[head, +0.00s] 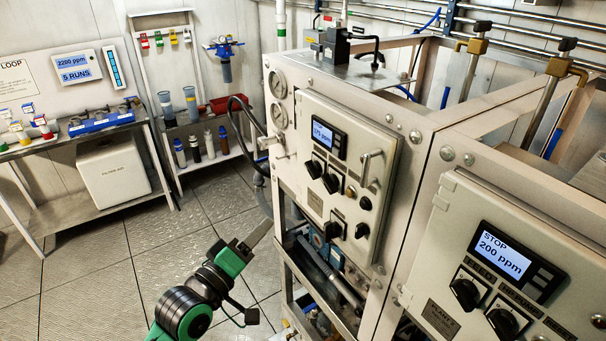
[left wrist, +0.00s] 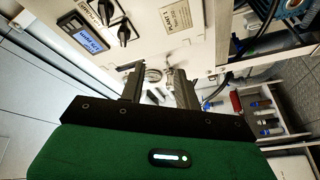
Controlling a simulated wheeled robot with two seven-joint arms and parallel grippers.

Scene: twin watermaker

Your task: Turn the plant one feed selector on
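The plant one panel (head: 345,165) is the middle cabinet face in the head view, with a small lit display (head: 323,136). Below the display are two black rotary knobs, a left one (head: 314,169) and a right one (head: 331,183). Their labels are too small to read, so I cannot tell which is the feed selector. My left gripper (head: 262,230) is left of this panel, apart from it. In the left wrist view its two fingers (left wrist: 158,88) stand apart with nothing held between them. A panel with a display (left wrist: 86,42) and black knobs (left wrist: 124,33) shows beyond them. My right gripper is not in view.
A second panel (head: 490,270) with a "STOP 200 ppm" display stands at the right. A black hose (head: 240,118) loops at the cabinet's left edge. A bench (head: 75,135) and a bottle shelf (head: 205,155) stand at the left. The floor between is open.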

